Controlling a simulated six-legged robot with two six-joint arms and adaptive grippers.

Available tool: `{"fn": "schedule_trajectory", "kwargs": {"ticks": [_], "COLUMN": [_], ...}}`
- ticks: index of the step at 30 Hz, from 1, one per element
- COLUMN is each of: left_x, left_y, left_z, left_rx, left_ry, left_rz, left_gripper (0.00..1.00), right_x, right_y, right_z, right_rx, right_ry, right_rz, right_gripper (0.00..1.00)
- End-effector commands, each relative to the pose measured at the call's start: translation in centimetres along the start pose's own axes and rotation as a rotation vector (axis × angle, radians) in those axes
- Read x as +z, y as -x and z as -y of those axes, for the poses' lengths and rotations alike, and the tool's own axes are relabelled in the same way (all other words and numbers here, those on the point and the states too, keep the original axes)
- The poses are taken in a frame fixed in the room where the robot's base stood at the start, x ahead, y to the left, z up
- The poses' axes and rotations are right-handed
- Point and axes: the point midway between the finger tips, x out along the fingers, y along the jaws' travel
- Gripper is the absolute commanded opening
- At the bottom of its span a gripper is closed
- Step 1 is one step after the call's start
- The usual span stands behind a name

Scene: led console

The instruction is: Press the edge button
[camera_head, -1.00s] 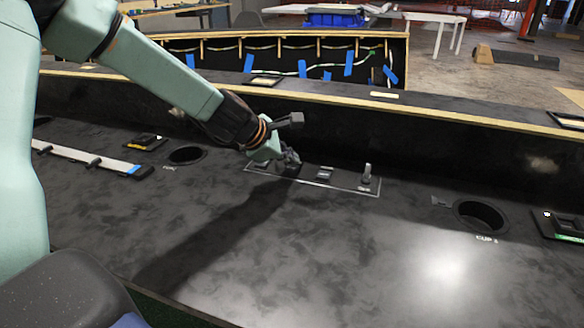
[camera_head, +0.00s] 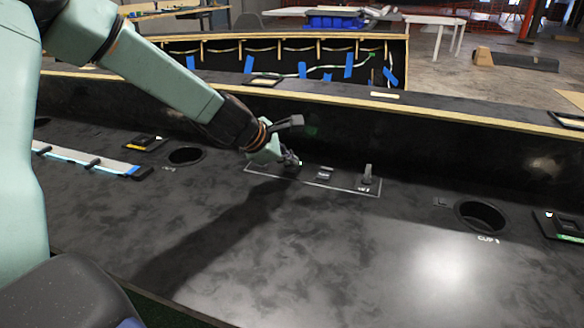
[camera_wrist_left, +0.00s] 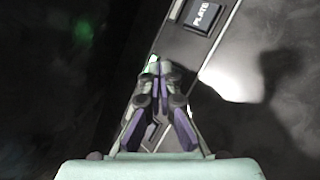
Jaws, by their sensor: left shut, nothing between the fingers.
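My left gripper (camera_head: 291,161) reaches in from the left and is shut and empty, low over the left part of a thinly outlined control panel (camera_head: 345,188). In the left wrist view my left gripper (camera_wrist_left: 155,72) shows its closed fingers over the panel strip. The edge button is not visible as such; the gripper covers that left part of the panel. I cannot tell whether the fingertips touch anything. A square button (camera_head: 325,173) sits mid-panel; in the wrist view a button marked PLATE (camera_wrist_left: 203,16) lies up and right of the fingertips. My right gripper is not in view.
A small upright lever (camera_head: 367,175) stands at the panel's right end. A round cup hole (camera_head: 481,215) lies further right, another hole (camera_head: 186,155) left. A dark raised wall (camera_head: 430,145) runs behind the panel. The front console surface is clear.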

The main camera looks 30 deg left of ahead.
Motion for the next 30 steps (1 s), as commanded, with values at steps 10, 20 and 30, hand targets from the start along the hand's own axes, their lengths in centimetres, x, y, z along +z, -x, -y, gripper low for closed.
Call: {"fn": "schedule_trajectory", "kwargs": {"ticks": [10,20,30], "left_x": [0.3,1.2,2.8], "left_y": [0.4,1.7,3.8], "left_z": [-0.3,-1.3,-2.8], "left_rx": [0.000,0.000,0.000], "left_ry": [0.000,0.000,0.000], "left_rz": [0.000,0.000,0.000], "left_gripper": [0.00,0.00,0.00], "right_x": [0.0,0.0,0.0], "right_y": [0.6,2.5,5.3], "right_z": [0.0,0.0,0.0], "right_rx": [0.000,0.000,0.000], "right_ry": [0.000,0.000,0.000], "right_rz": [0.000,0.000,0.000], "right_gripper": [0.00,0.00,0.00]}}
